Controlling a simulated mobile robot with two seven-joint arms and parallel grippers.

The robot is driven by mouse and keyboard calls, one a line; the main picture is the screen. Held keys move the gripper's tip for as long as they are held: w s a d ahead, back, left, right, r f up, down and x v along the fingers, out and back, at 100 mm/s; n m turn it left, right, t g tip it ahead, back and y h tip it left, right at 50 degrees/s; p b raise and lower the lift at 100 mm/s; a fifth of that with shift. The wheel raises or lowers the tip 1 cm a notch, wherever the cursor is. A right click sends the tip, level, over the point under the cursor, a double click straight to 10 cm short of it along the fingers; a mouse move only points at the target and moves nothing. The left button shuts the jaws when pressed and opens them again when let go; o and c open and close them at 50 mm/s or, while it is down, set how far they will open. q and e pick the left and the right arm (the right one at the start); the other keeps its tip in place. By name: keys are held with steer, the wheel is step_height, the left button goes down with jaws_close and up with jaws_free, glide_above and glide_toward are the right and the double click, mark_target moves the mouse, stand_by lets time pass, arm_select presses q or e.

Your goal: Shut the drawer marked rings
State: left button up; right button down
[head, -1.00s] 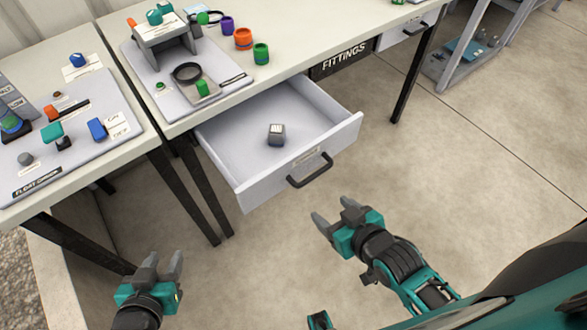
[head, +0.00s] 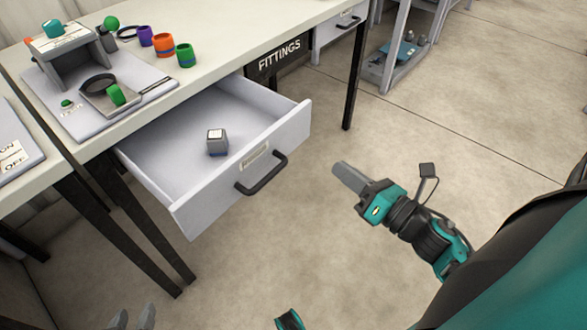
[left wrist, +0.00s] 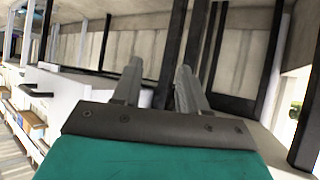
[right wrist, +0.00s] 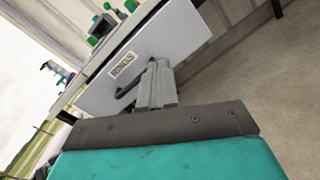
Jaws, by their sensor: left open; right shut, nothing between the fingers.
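The pulled-out drawer (head: 290,138) hangs open under the bench, with a black bar handle (head: 262,176) and a small label (head: 255,156) on its front. In the right wrist view the drawer front (right wrist: 175,45) lies ahead, and its label (right wrist: 122,65) looks like "rings" but is blurred. A small grey and blue block (head: 217,143) sits inside. My right gripper (head: 342,172) is shut and empty, to the right of the handle and apart from it in the head view. My left gripper (head: 134,318) is open and empty at the bottom edge, mostly out of frame.
The bench top (head: 215,60) carries a tray (head: 70,110) with a grey stand and pan, plus several coloured rings. Black table legs (head: 355,80) stand nearby. The floor before the drawer is clear.

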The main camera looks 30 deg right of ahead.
step_height(320, 180, down, 2)
steer(key=n+y+b, duration=0.2)
steer(key=n, duration=0.4)
steer(key=n+p, duration=0.1)
steer(key=n, duration=0.1)
glide_toward(283, 144)
steer(key=shift+g, duration=0.4)
steer(key=x, duration=0.6)
steer(key=shift+w+a+r, duration=0.15)
steer(key=shift+w+r, duration=0.2)
arm_select(q)
steer(key=shift+w+d+f, duration=0.1)
steer(key=shift+f, duration=0.7)
